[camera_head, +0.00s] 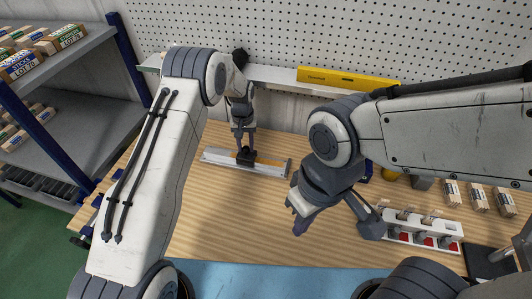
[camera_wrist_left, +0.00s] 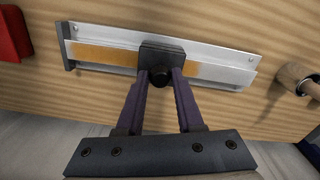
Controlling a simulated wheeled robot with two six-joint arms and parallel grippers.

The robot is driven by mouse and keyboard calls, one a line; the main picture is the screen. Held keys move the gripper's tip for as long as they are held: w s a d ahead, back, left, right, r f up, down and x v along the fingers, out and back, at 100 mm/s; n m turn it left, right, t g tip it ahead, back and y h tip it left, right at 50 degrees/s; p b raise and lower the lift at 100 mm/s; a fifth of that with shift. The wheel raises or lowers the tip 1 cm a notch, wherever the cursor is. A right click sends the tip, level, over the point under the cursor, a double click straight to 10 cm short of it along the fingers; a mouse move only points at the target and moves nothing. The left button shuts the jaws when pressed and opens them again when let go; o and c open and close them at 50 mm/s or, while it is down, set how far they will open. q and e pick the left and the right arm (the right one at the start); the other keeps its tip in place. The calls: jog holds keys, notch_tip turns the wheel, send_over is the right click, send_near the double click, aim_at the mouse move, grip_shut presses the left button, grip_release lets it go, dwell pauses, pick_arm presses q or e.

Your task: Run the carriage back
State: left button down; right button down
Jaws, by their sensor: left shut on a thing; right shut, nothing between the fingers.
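The black carriage (camera_head: 246,156) sits on a silver rail (camera_head: 217,157) with an orange strip, lying on the wooden table. It is near the middle of the rail. My left gripper (camera_head: 244,145) reaches down from above and is shut on the carriage's knob. In the left wrist view the carriage (camera_wrist_left: 161,56) and its round black knob show between the fingertips (camera_wrist_left: 160,80), with the rail (camera_wrist_left: 225,72) running left to right. My right gripper (camera_head: 328,225) is shut and empty, above the table to the right of the rail.
A white fixture with red parts (camera_head: 425,236) and several small boxes (camera_head: 478,196) are on the right of the table. A yellow level (camera_head: 345,79) lies on the back shelf. Shelving with boxes (camera_head: 42,45) stands at left. A blue mat (camera_head: 260,278) lies at the front.

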pick_arm(q)
jog(key=w+a+b, duration=0.1)
jog(key=a, duration=0.3)
jog(key=a+b, duration=0.1)
jog(key=a, duration=0.3)
jog(key=w+a+b, duration=0.1)
jog(key=a, duration=0.4)
jog(key=shift+w+r, duration=0.1)
jog(key=shift+w, duration=0.2)
jog(key=shift+d, duration=0.1)
jog(key=c, duration=0.5)
grip_release()
jog(key=shift+c, duration=0.2)
jog(key=shift+r+b, duration=0.35)
jog(key=shift+r, duration=0.15)
notch_tip(320, 180, up, 9)
jog(key=b, duration=0.2)
jog(key=shift+r+b, duration=0.2)
jog(key=shift+b, duration=0.1)
jog(key=shift+d, duration=0.1)
